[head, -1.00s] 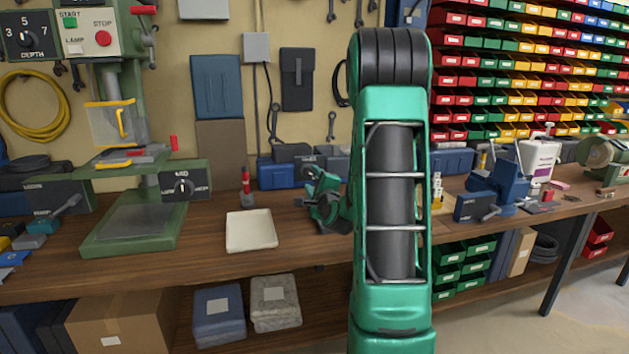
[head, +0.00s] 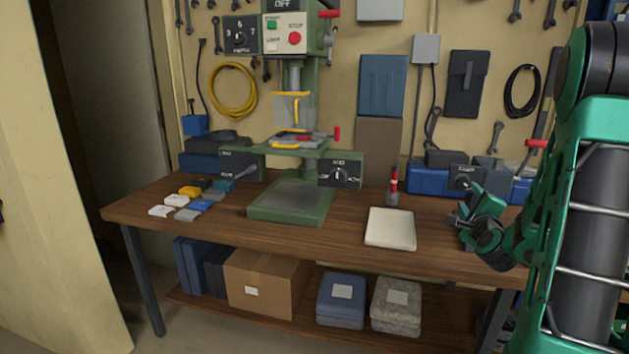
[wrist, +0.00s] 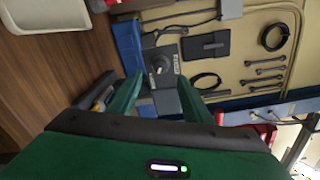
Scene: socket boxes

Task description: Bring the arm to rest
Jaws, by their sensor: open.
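My green arm (head: 585,200) stands at the right of the head view, its upper part cut off by the frame. My gripper (head: 466,215) is over the right part of the workbench (head: 300,238), just right of the cream tray (head: 391,228). In the wrist view my gripper (wrist: 158,90) shows two green fingers spread apart with nothing between them. Beyond them is a blue and dark grey box with a round knob (wrist: 160,66). Whether the fingers touch anything is not clear.
A green drill press (head: 295,190) stands on the bench, with small coloured parts (head: 190,200) to its left. A red-topped tool (head: 393,186) stands behind the tray. Blue cases (head: 430,180) line the wall. A cardboard box (head: 262,282) is on the lower shelf.

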